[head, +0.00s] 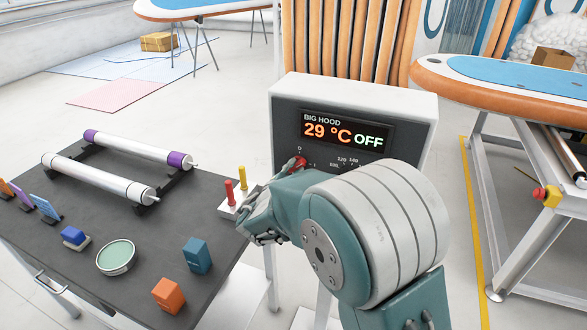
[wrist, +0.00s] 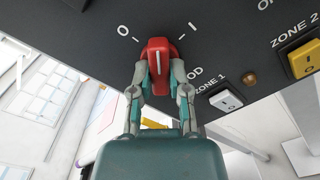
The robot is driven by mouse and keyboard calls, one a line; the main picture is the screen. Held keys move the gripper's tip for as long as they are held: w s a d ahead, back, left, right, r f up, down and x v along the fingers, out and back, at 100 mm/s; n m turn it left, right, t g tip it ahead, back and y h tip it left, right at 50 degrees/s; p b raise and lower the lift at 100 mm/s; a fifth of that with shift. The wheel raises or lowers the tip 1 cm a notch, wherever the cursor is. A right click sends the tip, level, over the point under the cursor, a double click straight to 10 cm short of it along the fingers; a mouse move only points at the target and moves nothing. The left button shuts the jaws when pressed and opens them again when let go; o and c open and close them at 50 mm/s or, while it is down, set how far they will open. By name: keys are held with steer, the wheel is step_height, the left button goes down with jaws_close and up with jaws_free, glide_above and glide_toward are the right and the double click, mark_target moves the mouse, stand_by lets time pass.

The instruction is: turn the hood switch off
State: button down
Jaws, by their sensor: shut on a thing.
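The hood switch is a red knob (wrist: 158,50) on the dark panel of the white-topped control box (head: 350,95). In the wrist view a 0 mark is at its upper left and an I mark at its upper right. The knob's white line looks roughly upright between them; its exact setting is hard to tell. My gripper (wrist: 160,74) is shut on the knob, one finger on each side. In the head view a bit of the red knob (head: 300,163) shows past my arm, under a 0. The display (head: 345,131) reads BIG HOOD, 29 °C, OFF.
A ZONE 1 white rocker switch (wrist: 226,100) and a yellow ZONE 2 switch (wrist: 306,58) sit right of the knob. A dark table (head: 70,250) with rollers and small blocks stands left. Red and yellow levers (head: 236,185) stand at its edge. A board table (head: 510,85) is right.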

steer(key=n, duration=0.4)
steer(key=shift+w+d+r, duration=0.1)
steer(key=shift+r+n, duration=0.15)
steer(key=shift+n, duration=1.05)
steer(key=shift+r+n, duration=0.1)
steer(key=shift+n, duration=1.1)
steer(key=c, duration=0.6)
jaws_free()
steer(key=shift+w, duration=0.1)
steer(key=shift+w+d+f, duration=0.1)
steer(key=shift+f, duration=0.1)
steer(key=shift+s, duration=0.35)
steer(key=v, duration=1.1)
steer(key=shift+s, duration=0.1)
